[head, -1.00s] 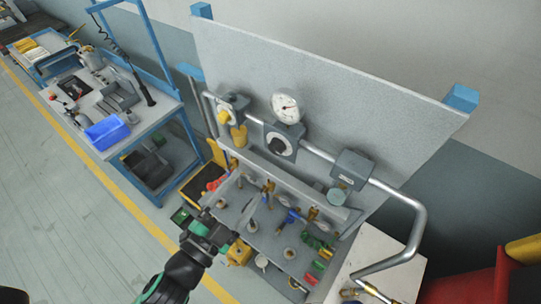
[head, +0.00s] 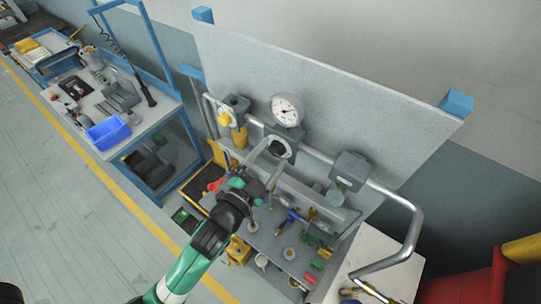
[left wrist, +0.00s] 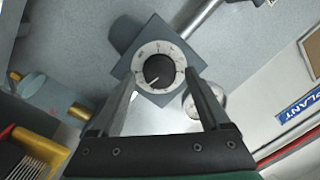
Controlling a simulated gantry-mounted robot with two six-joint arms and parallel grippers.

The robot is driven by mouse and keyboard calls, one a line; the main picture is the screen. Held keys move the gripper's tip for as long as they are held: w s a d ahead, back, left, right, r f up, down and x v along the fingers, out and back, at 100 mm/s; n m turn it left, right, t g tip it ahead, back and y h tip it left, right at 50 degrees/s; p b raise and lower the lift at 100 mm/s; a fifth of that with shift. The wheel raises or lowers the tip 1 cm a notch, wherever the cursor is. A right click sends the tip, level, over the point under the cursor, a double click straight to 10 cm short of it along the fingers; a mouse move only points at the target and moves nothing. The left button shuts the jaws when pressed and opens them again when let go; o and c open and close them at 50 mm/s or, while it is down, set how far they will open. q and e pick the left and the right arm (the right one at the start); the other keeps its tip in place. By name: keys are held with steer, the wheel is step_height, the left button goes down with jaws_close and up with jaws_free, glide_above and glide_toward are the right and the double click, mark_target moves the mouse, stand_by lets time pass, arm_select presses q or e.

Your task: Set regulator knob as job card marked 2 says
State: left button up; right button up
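The regulator knob (head: 279,149) is a black round knob on a pale dial plate, set in a grey body on the pipe. In the left wrist view the knob (left wrist: 160,70) has a white pointer towards the lower left, inside a marked ring. My left gripper (head: 267,147) is open at the regulator, and in the wrist view its fingers (left wrist: 161,78) stand apart on either side of the dial. I cannot tell whether they touch the knob. No job card marked 2 can be made out. My right gripper is not in view.
A round pressure gauge (head: 286,109) stands above the regulator. A yellow-knobbed valve (head: 226,117) is on its left, and another grey unit (head: 350,170) is on its right. The bent pipe (head: 415,220) runs along the panel. Several coloured fittings lie on the shelf below.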

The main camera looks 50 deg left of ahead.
arm_select(q)
jaws_close()
steer(key=shift+n, duration=0.3)
steer(key=n, duration=0.6)
steer(key=shift+r, duration=0.1)
steer(key=n, duration=0.3)
steer(key=n+h, duration=0.1)
steer(key=n, duration=0.2)
steer(key=shift+a+g, duration=0.15)
steer(key=shift+g, duration=0.15)
stand_by(0.4)
steer(key=shift+o, duration=0.2)
jaws_free()
steer(key=shift+s, duration=0.1)
